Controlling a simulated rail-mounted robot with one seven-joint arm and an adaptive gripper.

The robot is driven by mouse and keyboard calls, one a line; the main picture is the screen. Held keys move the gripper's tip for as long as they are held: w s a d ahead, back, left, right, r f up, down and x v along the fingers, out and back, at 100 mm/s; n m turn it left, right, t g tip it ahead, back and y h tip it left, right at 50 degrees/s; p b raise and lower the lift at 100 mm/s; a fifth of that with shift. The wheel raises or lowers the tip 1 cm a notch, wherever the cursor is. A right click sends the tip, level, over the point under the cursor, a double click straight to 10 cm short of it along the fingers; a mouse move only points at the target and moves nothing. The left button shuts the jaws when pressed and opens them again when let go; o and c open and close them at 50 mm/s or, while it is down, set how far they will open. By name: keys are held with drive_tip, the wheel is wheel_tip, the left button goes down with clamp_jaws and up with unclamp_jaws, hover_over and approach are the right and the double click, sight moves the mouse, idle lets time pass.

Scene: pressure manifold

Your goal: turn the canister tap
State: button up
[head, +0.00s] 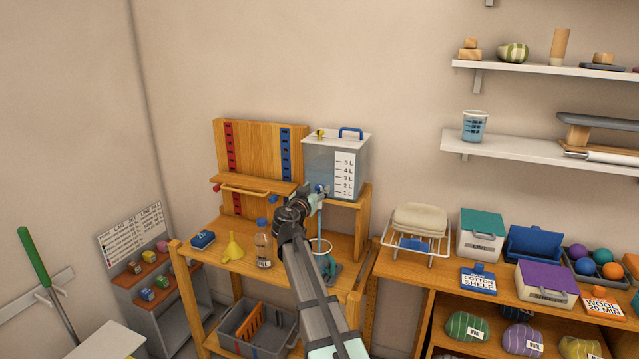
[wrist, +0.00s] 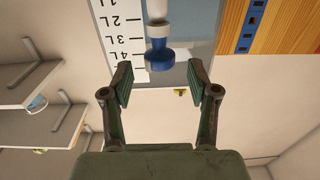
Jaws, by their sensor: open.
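The canister (head: 318,158) is a clear box with a grey lid and a white litre scale, standing on a raised wooden shelf. Its blue and white tap (head: 320,188) sticks out low at the front, partly hidden by my gripper (head: 312,198). In the wrist view, which looks upside down, the tap (wrist: 159,55) shows its blue end pointing down the picture, close to the gap between my fingertips (wrist: 159,82). The two fingers are apart, one on each side of the tap's line. They do not appear to touch it.
Below the tap, a jug (head: 325,262) is partly hidden by my arm. A wooden board (head: 258,150) with coloured strips rises left of the canister.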

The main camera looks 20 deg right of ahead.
sight(318, 188)
drive_tip(key=shift+p+x, duration=0.35)
drive_tip(key=shift+x, duration=1.3)
clamp_jaws()
